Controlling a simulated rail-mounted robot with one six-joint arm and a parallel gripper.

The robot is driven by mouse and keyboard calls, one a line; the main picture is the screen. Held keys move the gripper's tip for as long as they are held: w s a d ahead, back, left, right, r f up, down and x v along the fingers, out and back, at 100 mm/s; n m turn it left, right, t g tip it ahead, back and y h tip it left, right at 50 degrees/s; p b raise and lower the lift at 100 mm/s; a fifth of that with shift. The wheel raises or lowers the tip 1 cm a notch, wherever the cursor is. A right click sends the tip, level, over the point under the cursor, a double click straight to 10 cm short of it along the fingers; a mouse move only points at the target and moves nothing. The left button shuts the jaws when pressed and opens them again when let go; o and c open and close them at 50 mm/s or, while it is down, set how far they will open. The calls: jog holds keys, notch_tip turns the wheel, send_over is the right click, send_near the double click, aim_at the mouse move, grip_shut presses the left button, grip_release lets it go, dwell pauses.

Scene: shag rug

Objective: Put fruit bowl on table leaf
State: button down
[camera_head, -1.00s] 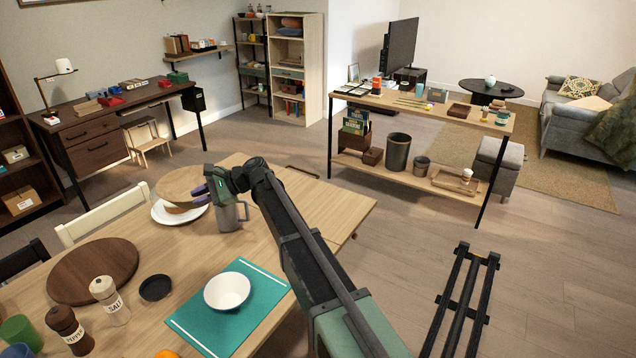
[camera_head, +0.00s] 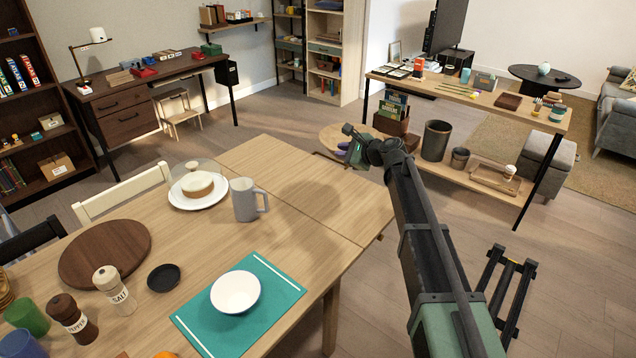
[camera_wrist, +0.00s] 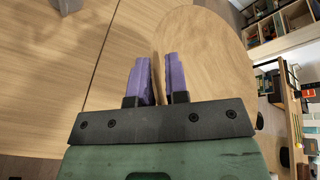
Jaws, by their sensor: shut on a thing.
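A round light-wood bowl, apparently the fruit bowl (camera_head: 330,134), is held in the air by its rim. My gripper (camera_head: 345,146) is shut on that rim, with the bowl beyond the table's far right edge in the head view. In the wrist view the purple fingers (camera_wrist: 158,82) pinch the left edge of the bowl (camera_wrist: 208,55). The table leaf (camera_head: 295,165) is the pale wood end section past the seam. It is bare, with a round shadow on it. It also shows in the wrist view (camera_wrist: 124,48). The bowl's contents, if any, cannot be made out.
On the main tabletop stand a grey mug (camera_head: 245,200) close to the seam, a white plate (camera_head: 178,196) with a round item, a white bowl (camera_head: 236,292) on a teal mat (camera_head: 268,268) and a dark round board (camera_head: 104,254). A console shelf (camera_head: 470,100) stands behind my gripper.

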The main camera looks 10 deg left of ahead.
notch_tip(320, 180, down, 20)
jog(key=b, duration=1.9)
jog(key=shift+w+f, duration=0.1)
jog(key=shift+f, duration=0.05)
jog(key=shift+r, duration=0.3)
jog(key=shift+f, duration=0.1)
jog(key=c, duration=1.6)
grip_release()
jog(key=o, duration=0.5)
